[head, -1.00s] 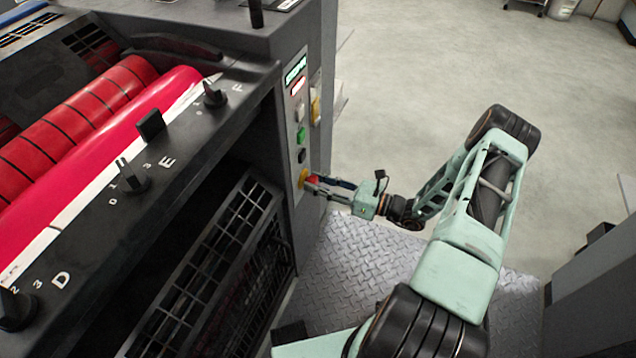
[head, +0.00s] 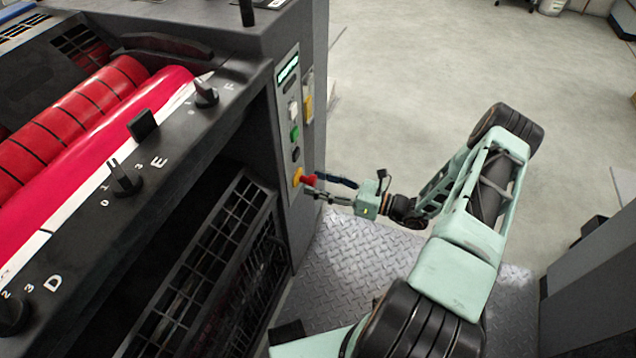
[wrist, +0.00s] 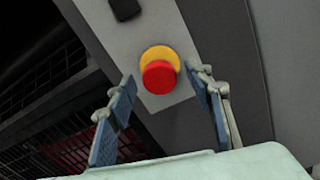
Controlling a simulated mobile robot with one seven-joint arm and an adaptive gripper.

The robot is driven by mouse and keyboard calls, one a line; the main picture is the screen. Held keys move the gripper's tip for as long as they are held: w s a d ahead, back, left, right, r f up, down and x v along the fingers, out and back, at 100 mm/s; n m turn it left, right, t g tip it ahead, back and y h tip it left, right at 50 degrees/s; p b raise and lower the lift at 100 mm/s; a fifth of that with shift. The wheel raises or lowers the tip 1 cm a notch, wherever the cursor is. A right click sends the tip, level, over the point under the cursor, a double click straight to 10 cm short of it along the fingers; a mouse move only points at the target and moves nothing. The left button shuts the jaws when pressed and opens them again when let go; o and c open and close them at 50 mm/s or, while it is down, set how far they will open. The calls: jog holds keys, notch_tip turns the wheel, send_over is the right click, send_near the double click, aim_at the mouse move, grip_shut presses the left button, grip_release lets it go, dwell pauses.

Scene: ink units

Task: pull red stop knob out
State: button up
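The red stop knob (head: 308,180) sits on a yellow collar (head: 297,177) low on the grey control panel at the machine's corner. In the wrist view the round red knob (wrist: 159,78) stands out in front of its yellow ring (wrist: 160,56). My gripper (head: 314,187) is open just off the panel, with its fingers pointing at the knob. In the wrist view, my gripper (wrist: 159,74) has one fingertip on each side of the knob, with clear gaps and nothing held.
Above the knob, the panel carries a black button (head: 295,153), a green button (head: 294,133) and a lit green display (head: 288,69). A dark grille (head: 225,255) lies left of the panel. The floor (head: 430,70) to the right is open.

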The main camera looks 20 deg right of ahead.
jog(key=v, duration=1.2)
dwell(0.3)
